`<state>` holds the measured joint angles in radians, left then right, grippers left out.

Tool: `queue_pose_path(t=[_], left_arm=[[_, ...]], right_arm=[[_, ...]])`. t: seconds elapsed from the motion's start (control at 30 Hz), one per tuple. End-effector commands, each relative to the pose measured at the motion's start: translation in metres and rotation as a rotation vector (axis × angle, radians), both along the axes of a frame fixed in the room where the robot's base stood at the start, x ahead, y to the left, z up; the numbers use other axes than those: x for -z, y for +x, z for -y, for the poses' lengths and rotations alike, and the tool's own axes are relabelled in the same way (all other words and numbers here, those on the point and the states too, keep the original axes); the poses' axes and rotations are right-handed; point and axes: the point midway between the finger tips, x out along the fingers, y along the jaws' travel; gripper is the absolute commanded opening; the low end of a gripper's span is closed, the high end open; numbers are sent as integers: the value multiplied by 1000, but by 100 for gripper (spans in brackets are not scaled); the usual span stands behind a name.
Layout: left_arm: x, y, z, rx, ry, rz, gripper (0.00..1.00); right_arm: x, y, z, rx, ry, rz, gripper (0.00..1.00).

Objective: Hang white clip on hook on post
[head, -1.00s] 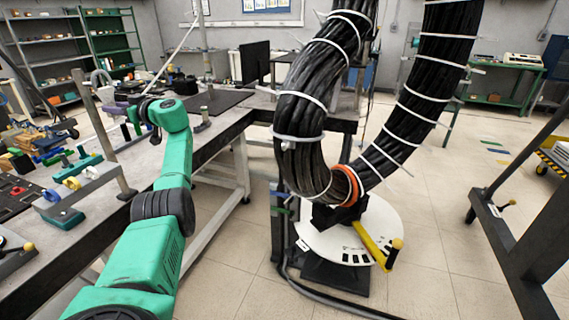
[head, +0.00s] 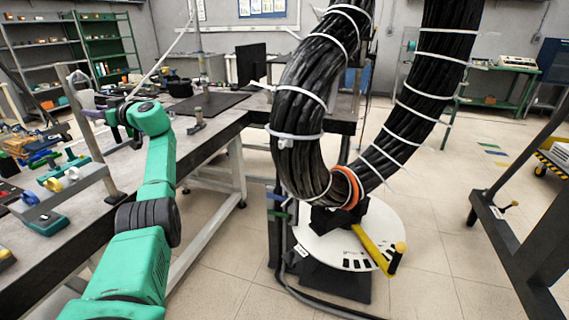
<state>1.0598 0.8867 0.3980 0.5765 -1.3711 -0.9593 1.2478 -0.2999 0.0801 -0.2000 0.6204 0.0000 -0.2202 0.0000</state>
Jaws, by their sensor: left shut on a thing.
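My left gripper (head: 103,115) is at the far end of my green arm, over the left workbench, close to a grey upright post (head: 88,130). It is small and partly hidden by my wrist. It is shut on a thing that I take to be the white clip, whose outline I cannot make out. My right gripper is not in view.
The workbench (head: 215,125) holds a grey fixture (head: 62,195) and several coloured parts. A thick black cable coil (head: 300,110) with white ties stands over a round white base (head: 385,235) at the centre. A dark frame (head: 520,225) stands at right. Open floor lies between.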

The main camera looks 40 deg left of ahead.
Motion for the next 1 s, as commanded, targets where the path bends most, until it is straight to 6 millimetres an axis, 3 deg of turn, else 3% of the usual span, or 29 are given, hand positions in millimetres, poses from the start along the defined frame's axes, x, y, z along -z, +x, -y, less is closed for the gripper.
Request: queue_pose_path(t=[0.17,0.2,0.27,0.67,0.83,1.0], left_arm=[[0,0,0,0,0,1,0],[0,0,0,0,0,1,47],[0,0,0,0,0,1,66],[1,2,5,0,2,3,66],[6,10,30,3,3,4,66],[6,27,79,5,2,4,66]], right_arm=[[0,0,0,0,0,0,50],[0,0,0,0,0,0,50],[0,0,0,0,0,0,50],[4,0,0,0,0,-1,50],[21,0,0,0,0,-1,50],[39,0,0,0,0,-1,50]])
